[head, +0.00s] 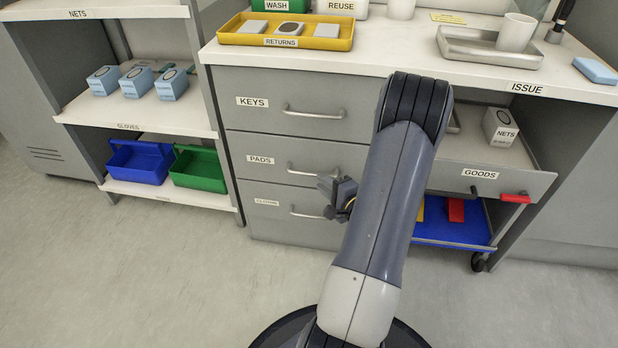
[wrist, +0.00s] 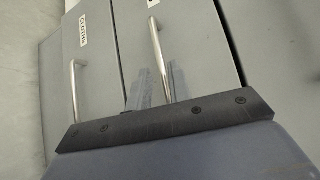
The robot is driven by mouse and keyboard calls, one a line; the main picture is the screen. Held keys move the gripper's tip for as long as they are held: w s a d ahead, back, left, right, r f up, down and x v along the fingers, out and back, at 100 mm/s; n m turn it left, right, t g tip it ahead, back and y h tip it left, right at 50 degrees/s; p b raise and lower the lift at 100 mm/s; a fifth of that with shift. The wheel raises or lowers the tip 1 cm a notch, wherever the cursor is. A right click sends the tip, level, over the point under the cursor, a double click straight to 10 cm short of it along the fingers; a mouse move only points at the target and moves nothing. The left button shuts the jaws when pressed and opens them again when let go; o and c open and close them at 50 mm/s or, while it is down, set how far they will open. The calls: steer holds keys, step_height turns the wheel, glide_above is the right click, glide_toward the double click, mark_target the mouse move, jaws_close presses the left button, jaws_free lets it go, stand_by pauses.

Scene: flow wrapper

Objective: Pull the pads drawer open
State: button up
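The pads drawer (head: 262,174) is the middle one of three grey drawers under the counter, and its front looks flush with the others. Its pads handle (head: 310,171) is a curved metal bar, partly hidden at the right by my gripper (head: 337,193). In the wrist view the pads handle (wrist: 158,55) runs between the two fingers of my gripper (wrist: 160,85), near the right finger. The fingers are apart, and I cannot tell whether they touch the bar. The PADS label is almost entirely cut off at the top of the wrist view.
The keys drawer (head: 285,104) is above and the cloths drawer (head: 275,225) below; both look shut. A shelf with a blue bin (head: 137,163) stands left. The floor in front is clear.

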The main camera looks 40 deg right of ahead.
mark_target(311, 174)
steer(key=w, duration=0.2)
steer(key=w+b, duration=0.1)
steer(key=w, duration=0.1)
steer(key=w+f, duration=0.1)
steer(key=w, duration=0.1)
steer(key=shift+w+d+b, duration=0.2)
steer(key=shift+w+b, duration=0.1)
steer(key=shift+b, duration=0.1)
jaws_close()
